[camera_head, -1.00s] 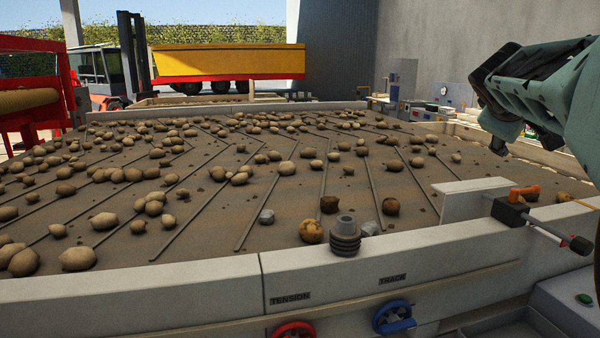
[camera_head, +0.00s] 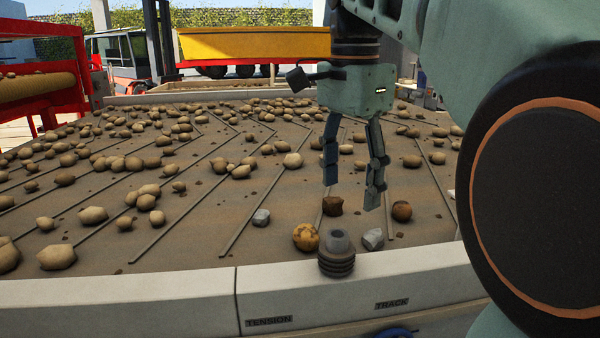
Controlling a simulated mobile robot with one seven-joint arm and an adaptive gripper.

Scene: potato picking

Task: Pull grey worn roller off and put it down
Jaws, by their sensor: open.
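The grey worn roller (camera_head: 336,254) is a short ribbed cylinder with a hole in its top. It stands upright at the near edge of the belt, by the pale side rail. My gripper (camera_head: 351,198) hangs above the belt with its two fingers pointing down and spread apart, empty. Its fingertips are above the roller in the picture and appear farther back over the belt. The gripper does not touch the roller. What the roller sits on is hidden.
The conveyor belt (camera_head: 200,240) carries many potatoes. A yellowish potato (camera_head: 306,237), a grey stone (camera_head: 373,239), a brown clod (camera_head: 332,206) and a dark potato (camera_head: 401,211) lie near the roller. The pale side rail (camera_head: 120,308) runs along the front. My arm covers the right side.

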